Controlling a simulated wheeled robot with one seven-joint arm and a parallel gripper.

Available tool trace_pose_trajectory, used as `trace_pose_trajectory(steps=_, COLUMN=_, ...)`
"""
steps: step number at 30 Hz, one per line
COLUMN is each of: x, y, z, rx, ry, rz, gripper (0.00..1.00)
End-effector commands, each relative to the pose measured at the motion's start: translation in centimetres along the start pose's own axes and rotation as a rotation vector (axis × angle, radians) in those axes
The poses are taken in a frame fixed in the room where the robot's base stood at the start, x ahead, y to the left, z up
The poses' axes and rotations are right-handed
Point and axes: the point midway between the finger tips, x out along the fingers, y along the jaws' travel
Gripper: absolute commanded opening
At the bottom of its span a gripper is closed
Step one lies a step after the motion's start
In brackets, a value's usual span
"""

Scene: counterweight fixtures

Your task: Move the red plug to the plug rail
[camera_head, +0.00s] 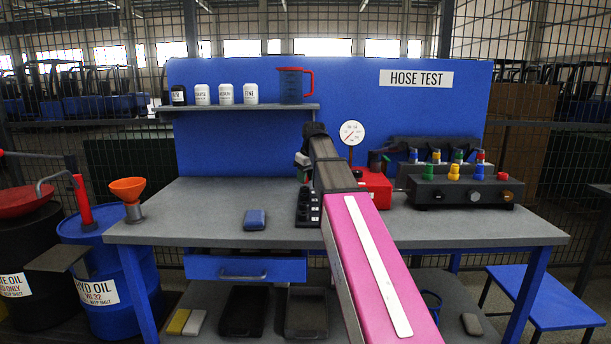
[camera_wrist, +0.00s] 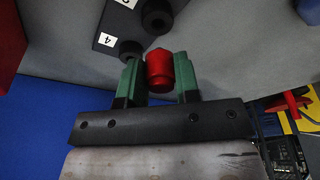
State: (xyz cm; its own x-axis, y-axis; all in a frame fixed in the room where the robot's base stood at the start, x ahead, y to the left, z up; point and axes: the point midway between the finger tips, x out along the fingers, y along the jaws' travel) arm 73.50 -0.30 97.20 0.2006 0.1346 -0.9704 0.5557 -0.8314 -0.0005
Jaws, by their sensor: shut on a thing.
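My gripper (camera_wrist: 159,82) shows at the middle of the wrist view, with its two green fingers shut on the red plug (camera_wrist: 160,68). The plug rail (camera_wrist: 116,30) is the black strip with numbered white labels and round black sockets just beyond the fingers. The plug is close to the socket by label 4, and I cannot tell whether they touch. In the head view the rail (camera_head: 308,206) lies on the bench left of my arm. My arm hides most of the gripper there, and the plug cannot be made out.
The hose test box (camera_head: 460,188) with several coloured plugs stands at the bench's right. A red block with a gauge (camera_head: 352,133) is right of my arm. A blue pad (camera_head: 255,219) and an orange funnel (camera_head: 128,189) are on the left. The bench (camera_head: 200,210) is clear between them.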

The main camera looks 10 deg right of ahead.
Motion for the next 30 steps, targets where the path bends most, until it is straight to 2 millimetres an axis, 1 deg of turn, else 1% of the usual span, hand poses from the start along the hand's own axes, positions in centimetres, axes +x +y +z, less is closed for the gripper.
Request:
trace_pose_trajectory(steps=15, x=1.7, y=0.0, z=0.4, rx=0.000, ry=0.000, rz=0.000, gripper=0.00)
trace_pose_trajectory(steps=30, x=1.9, y=0.0, z=0.5, rx=0.000, ry=0.000, rz=0.000, gripper=0.00)
